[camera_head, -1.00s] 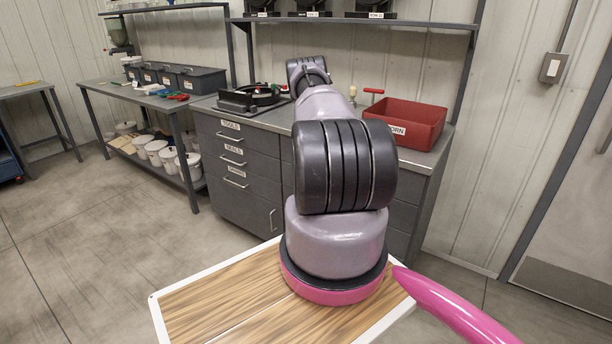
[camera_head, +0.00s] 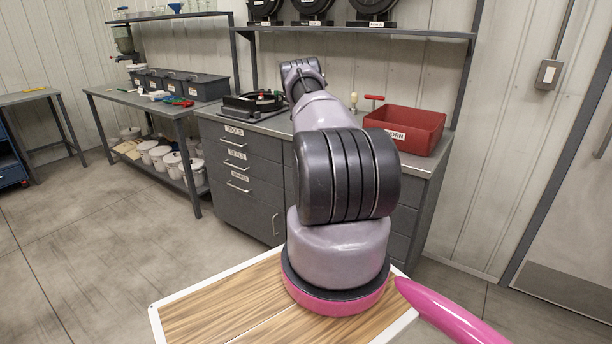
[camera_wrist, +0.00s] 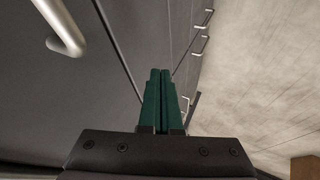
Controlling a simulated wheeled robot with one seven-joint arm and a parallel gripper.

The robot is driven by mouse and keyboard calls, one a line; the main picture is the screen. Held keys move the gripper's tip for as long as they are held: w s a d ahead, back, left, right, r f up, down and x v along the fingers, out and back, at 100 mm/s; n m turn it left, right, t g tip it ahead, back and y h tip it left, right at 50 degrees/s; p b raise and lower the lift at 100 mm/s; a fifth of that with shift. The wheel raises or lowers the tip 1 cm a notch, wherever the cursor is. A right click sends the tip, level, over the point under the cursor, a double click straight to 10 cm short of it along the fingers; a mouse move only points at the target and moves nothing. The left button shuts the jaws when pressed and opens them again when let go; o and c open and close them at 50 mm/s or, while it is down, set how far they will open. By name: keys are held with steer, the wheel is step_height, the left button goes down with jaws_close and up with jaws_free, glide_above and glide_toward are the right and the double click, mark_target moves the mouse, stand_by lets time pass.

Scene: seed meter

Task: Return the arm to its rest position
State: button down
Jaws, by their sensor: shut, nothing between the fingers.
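My gripper (camera_wrist: 160,75) shows in the wrist view with its two green fingers pressed together and nothing between them. It is in front of the grey drawer cabinet (camera_wrist: 110,90), whose handles show at both sides of the fingers. Whether the fingers touch the cabinet I cannot tell. In the head view my arm reaches forward from its base toward the workbench, and my gripper is hidden behind it.
The cabinet (camera_head: 240,195) carries a red bin (camera_head: 425,143) and a black device (camera_head: 254,105). Discs stand on the shelf (camera_head: 350,30) above. A side table (camera_head: 150,104) stands at the left. Open floor (camera_head: 90,240) lies at the left front.

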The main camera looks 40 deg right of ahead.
steer(key=s+a+r+m, duration=0.15)
steer(key=a+r, duration=0.35)
steer(key=r, duration=0.8)
steer(key=s+a+r+m, duration=0.15)
steer(key=a+r, duration=0.45)
steer(key=r, duration=0.6)
steer(key=s+a+r+m, duration=0.15)
steer(key=a+r, duration=0.35)
steer(key=r, duration=0.8)
steer(key=s+a+r+m+y, duration=0.1)
steer(key=s+a+r+y, duration=0.1)
steer(key=s+a+r, duration=0.95)
steer(key=s+a+r+y, duration=0.1)
steer(key=s+a+r, duration=0.2)
steer(key=s+a, duration=0.2)
steer(key=s+a+r+m+y, duration=0.1)
steer(key=s+a+r, duration=0.2)
steer(key=s, duration=0.9)
steer(key=s+a+r+y, duration=0.1)
steer(key=s+a+r, duration=0.2)
steer(key=s+a, duration=0.5)
steer(key=shift+s+a+r+t+y, duration=0.3)
steer(key=shift+s+a+t+y, duration=0.1)
steer(key=shift+a, duration=0.3)
steer(key=shift+m, duration=0.25)
